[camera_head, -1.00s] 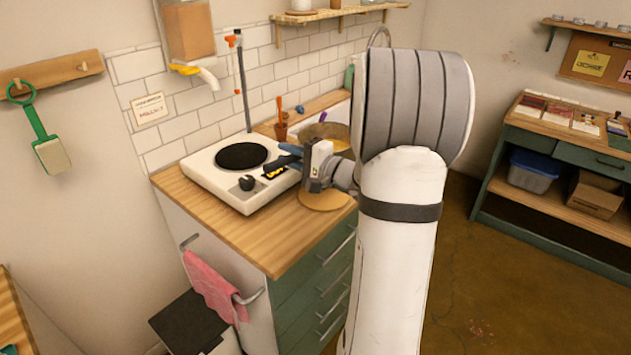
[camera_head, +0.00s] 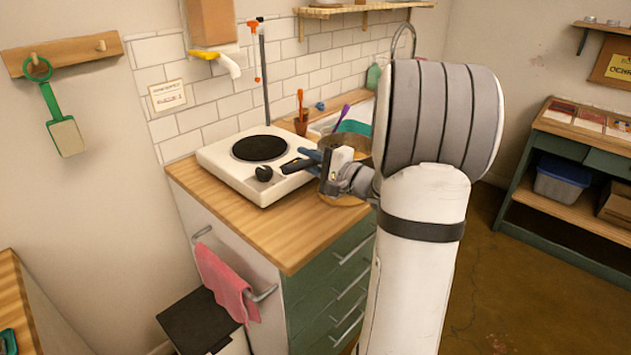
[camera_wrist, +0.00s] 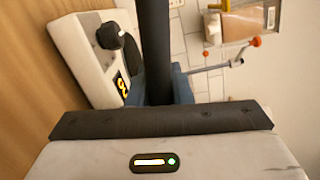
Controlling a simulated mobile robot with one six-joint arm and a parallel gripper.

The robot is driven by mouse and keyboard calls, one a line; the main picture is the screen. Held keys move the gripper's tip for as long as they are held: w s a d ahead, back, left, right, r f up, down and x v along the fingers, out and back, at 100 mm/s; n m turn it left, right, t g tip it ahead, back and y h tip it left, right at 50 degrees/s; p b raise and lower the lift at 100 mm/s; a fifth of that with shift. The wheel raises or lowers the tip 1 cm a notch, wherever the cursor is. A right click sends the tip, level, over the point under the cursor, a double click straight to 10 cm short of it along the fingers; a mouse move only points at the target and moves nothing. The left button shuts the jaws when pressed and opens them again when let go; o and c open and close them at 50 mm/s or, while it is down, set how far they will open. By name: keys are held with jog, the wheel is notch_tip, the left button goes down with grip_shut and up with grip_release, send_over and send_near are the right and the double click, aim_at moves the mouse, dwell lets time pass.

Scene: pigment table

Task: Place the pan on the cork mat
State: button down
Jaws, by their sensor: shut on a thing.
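The pan (camera_head: 362,147) is a brass-coloured vessel, partly hidden behind my gripper in the head view. Its black handle (camera_head: 298,166) points left, over the front right corner of the hot plate. In the wrist view the handle (camera_wrist: 154,45) is a dark bar running up between the blue fingertips. My gripper (camera_head: 313,160) is shut on this handle. The round cork mat (camera_head: 343,200) lies on the wooden counter below my gripper, mostly hidden by my wrist. I cannot tell how high the pan is above the counter or how far it overlaps the mat.
The white hot plate (camera_head: 225,165) with a black disc and knob stands left of my gripper. A brown cup (camera_head: 302,125) with a tool and a sink (camera_head: 325,125) are behind. The counter's front left (camera_head: 235,220) is clear. A pink towel (camera_head: 226,283) hangs below.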

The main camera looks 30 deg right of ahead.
jog(key=shift+f+b, duration=0.35)
jog(key=shift+f, duration=2)
jog(key=c, duration=1.3)
grip_release()
jog(key=v, duration=1.2)
jog(key=shift+s, duration=0.15)
